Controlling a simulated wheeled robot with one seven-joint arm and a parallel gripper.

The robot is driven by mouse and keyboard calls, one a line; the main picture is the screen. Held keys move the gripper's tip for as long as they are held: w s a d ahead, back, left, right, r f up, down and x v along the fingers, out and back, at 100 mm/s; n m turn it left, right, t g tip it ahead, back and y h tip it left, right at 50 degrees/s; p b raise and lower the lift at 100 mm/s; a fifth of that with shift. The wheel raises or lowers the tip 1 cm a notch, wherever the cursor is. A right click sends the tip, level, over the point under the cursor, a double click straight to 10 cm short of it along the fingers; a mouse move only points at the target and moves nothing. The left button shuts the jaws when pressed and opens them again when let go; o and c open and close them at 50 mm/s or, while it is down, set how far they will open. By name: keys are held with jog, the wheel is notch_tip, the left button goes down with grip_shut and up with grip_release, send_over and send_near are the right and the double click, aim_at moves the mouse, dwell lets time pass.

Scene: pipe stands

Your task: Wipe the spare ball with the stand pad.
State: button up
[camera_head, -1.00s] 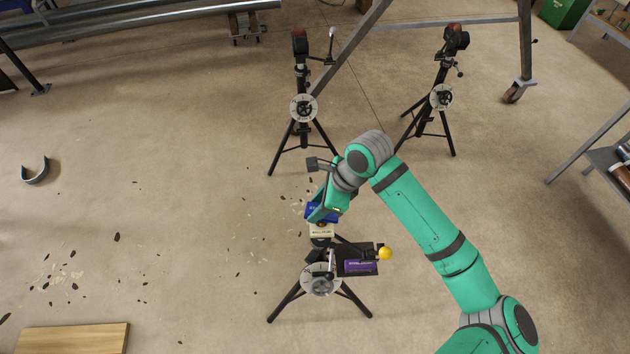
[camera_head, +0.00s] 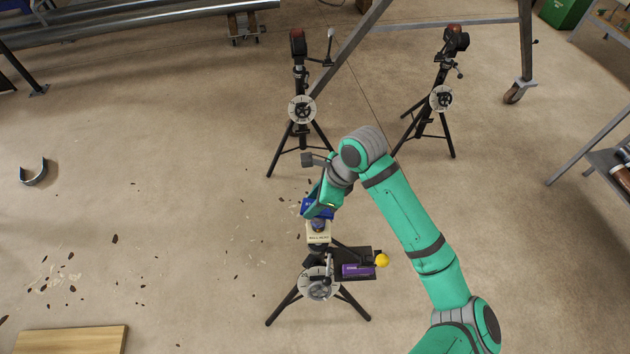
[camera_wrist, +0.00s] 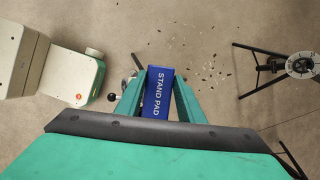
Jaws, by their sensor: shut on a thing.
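My gripper (camera_head: 325,204) is shut on the blue stand pad (camera_head: 316,208), whose "STAND PAD" lettering shows between the fingers in the wrist view (camera_wrist: 157,93). The pad is just above, in the picture, a cream labelled block (camera_head: 318,232) at the head of the near stand (camera_head: 318,284); I cannot tell whether they touch. A yellow ball (camera_head: 382,261) sits at the right edge of that stand's dark tray (camera_head: 365,252), apart from the pad. I cannot tell for sure which ball is the spare one.
A purple box (camera_head: 358,270) lies on the tray. Two more tripod stands (camera_head: 302,109) (camera_head: 441,98) stand behind, near a metal frame with a caster (camera_head: 513,93). Debris (camera_head: 60,270) and a wooden board (camera_head: 72,339) lie at left; the floor between is mostly open.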

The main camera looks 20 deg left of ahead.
notch_tip(320, 180, up, 3)
jog(key=shift+s+r, duration=0.1)
jog(key=shift+r, duration=0.1)
jog(key=shift+w+r, duration=0.15)
jog(key=shift+r, duration=0.6)
jog(key=shift+w+r, duration=0.1)
jog(key=shift+r, duration=0.6)
jog(key=shift+s+r, duration=0.2)
jog(key=shift+r, duration=0.65)
jog(key=shift+d, duration=0.1)
jog(key=shift+a, duration=0.2)
